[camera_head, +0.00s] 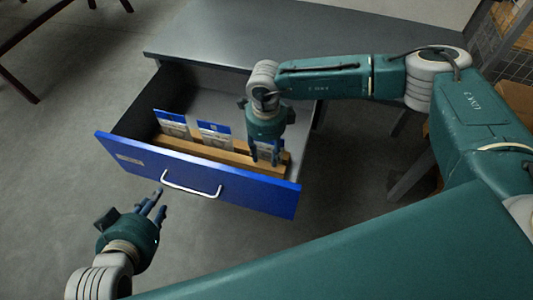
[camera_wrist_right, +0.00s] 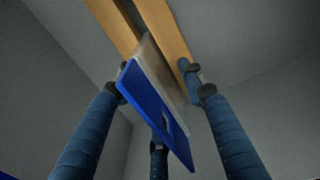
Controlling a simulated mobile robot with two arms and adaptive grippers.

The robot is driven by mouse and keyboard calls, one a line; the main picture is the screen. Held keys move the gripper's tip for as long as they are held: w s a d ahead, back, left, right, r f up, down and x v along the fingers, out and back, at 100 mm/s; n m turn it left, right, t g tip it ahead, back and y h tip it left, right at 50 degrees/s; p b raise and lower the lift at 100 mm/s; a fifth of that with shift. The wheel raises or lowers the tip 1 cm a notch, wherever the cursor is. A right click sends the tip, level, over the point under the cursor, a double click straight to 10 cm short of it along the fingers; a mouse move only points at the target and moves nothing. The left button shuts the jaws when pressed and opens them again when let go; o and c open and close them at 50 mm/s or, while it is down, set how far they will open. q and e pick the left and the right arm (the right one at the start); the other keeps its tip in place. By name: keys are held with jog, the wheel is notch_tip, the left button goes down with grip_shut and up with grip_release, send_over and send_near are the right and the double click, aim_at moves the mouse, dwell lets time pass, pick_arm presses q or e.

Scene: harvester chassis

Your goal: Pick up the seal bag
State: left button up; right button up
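A seal bag with a blue top stands in a wooden rack (camera_head: 215,159) inside the open blue drawer. It shows in the right wrist view (camera_wrist_right: 155,103), its lower part between two wooden strips. My right gripper (camera_head: 265,154) points down over the right end of the rack, hiding most of this bag. In the right wrist view its fingers (camera_wrist_right: 158,95) are apart around the bag. The left finger is very close to the bag's edge; contact is unclear. A gap shows at the right finger. My left gripper (camera_head: 156,204) is open and empty, in front of the drawer.
Two more blue-topped bags, a left one (camera_head: 172,124) and a middle one (camera_head: 215,135), stand in the same rack. The drawer front (camera_head: 240,195) has a white handle (camera_head: 191,186). A grey tabletop (camera_head: 240,35) lies behind the drawer.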

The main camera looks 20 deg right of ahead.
jog(key=shift+f, duration=0.3)
grip_shut()
pick_arm(q)
jog(key=shift+w+d+r, duration=0.15)
jog(key=shift+w+r, duration=0.2)
jog(key=shift+r, duration=0.05)
pick_arm(e)
jog(key=shift+r, duration=0.1)
